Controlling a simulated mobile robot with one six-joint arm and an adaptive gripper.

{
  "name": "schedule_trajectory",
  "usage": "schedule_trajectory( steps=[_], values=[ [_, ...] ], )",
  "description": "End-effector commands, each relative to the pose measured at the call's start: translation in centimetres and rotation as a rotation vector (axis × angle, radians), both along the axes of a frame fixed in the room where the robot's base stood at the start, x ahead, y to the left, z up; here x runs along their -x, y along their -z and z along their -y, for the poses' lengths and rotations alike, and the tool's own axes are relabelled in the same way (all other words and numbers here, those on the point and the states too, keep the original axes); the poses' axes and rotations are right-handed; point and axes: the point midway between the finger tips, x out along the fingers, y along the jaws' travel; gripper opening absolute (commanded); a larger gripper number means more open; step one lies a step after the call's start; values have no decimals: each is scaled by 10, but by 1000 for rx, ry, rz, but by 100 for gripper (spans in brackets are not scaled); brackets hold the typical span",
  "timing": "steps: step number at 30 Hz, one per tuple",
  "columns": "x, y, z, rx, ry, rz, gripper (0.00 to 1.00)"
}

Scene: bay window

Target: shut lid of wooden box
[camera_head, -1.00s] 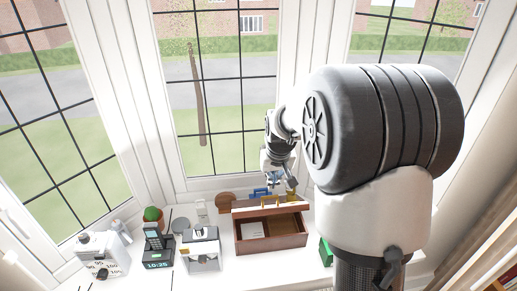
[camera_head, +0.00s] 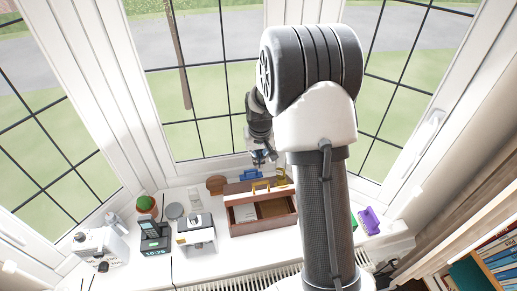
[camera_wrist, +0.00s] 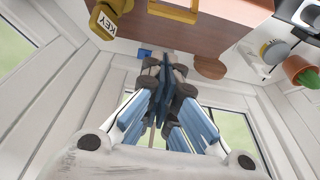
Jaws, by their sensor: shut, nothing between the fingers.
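The wooden box (camera_head: 262,226) stands on the white sill in the head view. Its lid (camera_head: 235,190) is open and raised at the back edge, with a yellow handle (camera_head: 261,187) on it. A pale sheet and a bare brown compartment show inside the box. My gripper (camera_head: 258,160) is behind the lid, on its window side, shut and empty. In the wrist view the shut fingers (camera_wrist: 166,62) point toward the lid (camera_wrist: 225,35) and its handle (camera_wrist: 173,11). I cannot tell whether the fingertips touch the lid.
A yellow padlock-like item marked KEY (camera_wrist: 107,20) and a blue item (camera_head: 250,175) are near the lid. A round brown object (camera_head: 215,184) stands left of it. Further left are a white machine (camera_head: 195,234), a phone on a clock dock (camera_head: 154,236) and a potted cactus (camera_head: 146,205).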

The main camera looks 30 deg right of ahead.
Motion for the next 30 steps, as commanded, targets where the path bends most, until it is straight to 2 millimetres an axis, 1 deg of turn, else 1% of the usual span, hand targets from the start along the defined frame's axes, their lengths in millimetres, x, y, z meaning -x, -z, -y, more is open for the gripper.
schedule_trajectory(
  steps=[1, 3, 6, 9, 22, 30],
  values=[
    [3, 9, -1, -1, 0, -3, 0],
    [10, 17, -3, -1, 0, -3, 0],
    [16, 26, -5, -1, 0, -2, 0],
    [19, 32, -6, 0, 0, 1, 0],
    [21, 35, -6, 1, 0, 2, 0],
    [17, 39, -6, 8, 0, 29, 0]
  ],
)
